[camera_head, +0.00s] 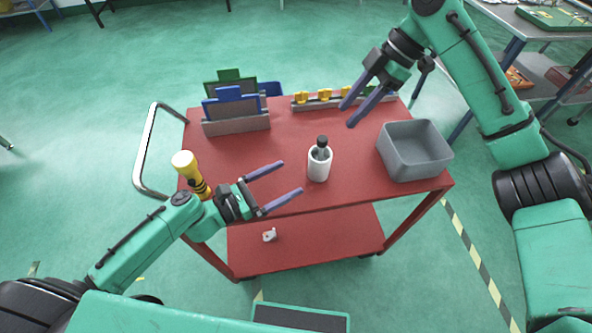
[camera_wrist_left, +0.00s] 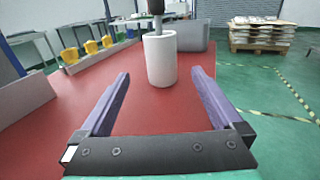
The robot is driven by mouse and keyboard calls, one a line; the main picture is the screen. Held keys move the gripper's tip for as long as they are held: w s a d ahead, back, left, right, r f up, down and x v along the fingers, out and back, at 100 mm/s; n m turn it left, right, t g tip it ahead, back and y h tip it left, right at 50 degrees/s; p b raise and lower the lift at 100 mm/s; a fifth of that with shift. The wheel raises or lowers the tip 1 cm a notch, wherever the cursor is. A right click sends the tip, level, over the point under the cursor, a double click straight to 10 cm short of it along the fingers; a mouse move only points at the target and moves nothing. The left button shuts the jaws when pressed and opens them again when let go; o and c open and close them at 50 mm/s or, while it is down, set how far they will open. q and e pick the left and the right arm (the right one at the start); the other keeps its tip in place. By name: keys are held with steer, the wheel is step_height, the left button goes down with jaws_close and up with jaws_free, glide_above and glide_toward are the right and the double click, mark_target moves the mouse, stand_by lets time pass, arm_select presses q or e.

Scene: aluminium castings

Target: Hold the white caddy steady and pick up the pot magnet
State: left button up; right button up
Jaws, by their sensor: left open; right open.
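The white caddy (camera_head: 318,166) is a white cylinder standing upright on the red cart top, right of its middle. A dark-topped tool, likely the pot magnet (camera_head: 321,146), stands in it with its black end sticking out above the rim. In the left wrist view the caddy (camera_wrist_left: 160,62) is ahead, beyond and between the open fingers. My left gripper (camera_head: 292,178) is open and empty, left of the caddy and apart from it. My right gripper (camera_head: 355,112) is open and empty, above the cart behind and right of the caddy. The tool's lower part is hidden inside the caddy.
A grey bin (camera_head: 414,150) stands at the cart's right. A grey rack with blue and green plates (camera_head: 236,122) is at back left, and a rail with yellow parts (camera_head: 325,97) at the back. A yellow-and-white object (camera_head: 187,168) stands at the left edge. The cart's middle is clear.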

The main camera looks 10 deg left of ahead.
arm_select(q)
steer(key=x, duration=1.4)
steer(key=shift+d, duration=0.1)
steer(key=shift+s, duration=0.1)
steer(key=c, duration=1.4)
arm_select(e)
steer(key=shift+d, duration=0.1)
arm_select(q)
steer(key=shift+c, duration=0.4)
arm_select(e)
steer(key=shift+o, duration=1.3)
steer(key=shift+r, duration=0.1)
step_height(320, 180, up, 3)
steer(key=t+h, duration=0.2)
steer(key=h, duration=0.4)
glide_above(323, 138)
step_height(323, 138, down, 12)
steer(key=shift+r, duration=0.25)
